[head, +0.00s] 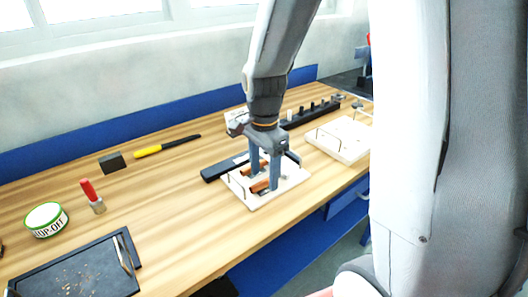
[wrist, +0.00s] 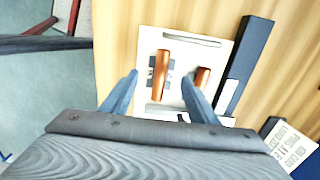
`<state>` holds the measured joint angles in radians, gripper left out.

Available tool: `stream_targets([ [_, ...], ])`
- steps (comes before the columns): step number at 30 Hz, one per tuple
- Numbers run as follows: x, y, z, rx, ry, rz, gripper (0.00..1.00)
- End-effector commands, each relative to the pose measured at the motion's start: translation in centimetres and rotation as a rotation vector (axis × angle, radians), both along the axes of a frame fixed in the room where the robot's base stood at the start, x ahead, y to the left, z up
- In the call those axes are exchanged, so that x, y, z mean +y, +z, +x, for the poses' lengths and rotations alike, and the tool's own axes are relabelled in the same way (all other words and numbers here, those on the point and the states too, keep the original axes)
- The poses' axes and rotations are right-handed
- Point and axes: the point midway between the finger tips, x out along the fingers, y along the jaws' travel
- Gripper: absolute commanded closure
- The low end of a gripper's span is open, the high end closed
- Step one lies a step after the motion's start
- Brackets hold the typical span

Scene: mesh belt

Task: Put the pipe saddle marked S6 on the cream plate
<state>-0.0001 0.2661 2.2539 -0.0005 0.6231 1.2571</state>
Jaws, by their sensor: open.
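My gripper (head: 264,182) is open, pointing down over a pale plate (head: 247,197) with wire handles. Two copper-coloured pieces lie on this plate. In the wrist view one copper piece (wrist: 158,74) lies between my open fingers (wrist: 160,76), with a dark marking beside it that I cannot read. The other copper piece (wrist: 203,74) is beside the right finger, which partly covers it. The plate also shows in the wrist view (wrist: 188,52). A second pale, cream-looking plate (head: 347,136) with wire handles stands to the right. I cannot read an S6 mark anywhere.
A dark bar with a white label (wrist: 233,88) lies alongside the plate. A black rack with several pegs (head: 308,115) stands behind.

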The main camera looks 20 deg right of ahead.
Motion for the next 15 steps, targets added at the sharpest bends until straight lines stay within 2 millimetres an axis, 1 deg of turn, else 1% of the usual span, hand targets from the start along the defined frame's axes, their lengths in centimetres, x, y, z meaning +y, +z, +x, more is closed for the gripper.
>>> stream_targets([
  [1, 0.0, 0.9, 0.2, -0.005, 0.0, 0.0, 0.46],
  [9, 0.0, 6.4, 0.2, -0.006, 0.0, 0.0, 0.46],
  [12, 0.0, 8.0, 0.1, -0.005, 0.0, 0.0, 0.46],
  [15, 0.0, 9.1, 0.2, -0.004, 0.0, 0.0, 0.46],
])
